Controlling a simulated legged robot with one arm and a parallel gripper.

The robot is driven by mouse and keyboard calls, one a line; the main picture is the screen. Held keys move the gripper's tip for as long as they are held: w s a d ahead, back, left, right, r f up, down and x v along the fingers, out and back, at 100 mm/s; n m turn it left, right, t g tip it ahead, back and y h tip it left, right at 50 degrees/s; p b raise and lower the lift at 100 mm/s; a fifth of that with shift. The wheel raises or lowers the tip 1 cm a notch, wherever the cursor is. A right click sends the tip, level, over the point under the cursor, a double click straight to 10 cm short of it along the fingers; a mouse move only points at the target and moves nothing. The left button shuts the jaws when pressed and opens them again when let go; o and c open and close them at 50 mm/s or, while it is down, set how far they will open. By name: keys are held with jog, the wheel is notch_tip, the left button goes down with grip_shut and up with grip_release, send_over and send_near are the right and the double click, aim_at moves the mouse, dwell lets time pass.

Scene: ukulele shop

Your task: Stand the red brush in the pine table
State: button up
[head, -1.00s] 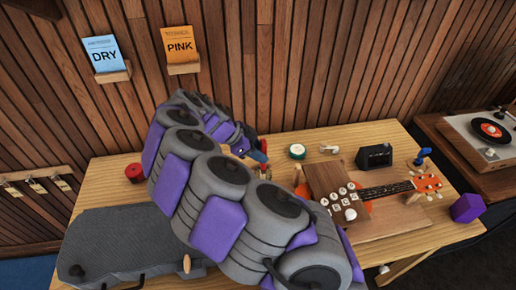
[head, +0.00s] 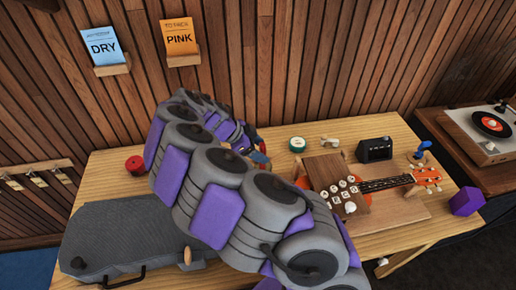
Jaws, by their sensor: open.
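The pine table (head: 407,141) is a light wooden workbench along the slatted wall. My grey and purple arm crosses its middle and hides much of the top. My gripper (head: 252,146) is at the far end of the arm, low over the back middle of the table, and mostly hidden behind the arm links. It is open. Small red and blue bits show beside it, but I cannot tell whether they are the red brush. I cannot make out the brush anywhere else.
A ukulele (head: 400,184) lies on the right with a wooden block (head: 330,174) on its body. A grey case (head: 120,236) fills the front left.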

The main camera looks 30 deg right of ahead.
jog(key=shift+r, duration=0.1)
jog(key=p+v, duration=0.3)
jog(key=v, duration=1.4)
jog(key=shift+p, duration=0.4)
jog(key=shift+a, duration=0.1)
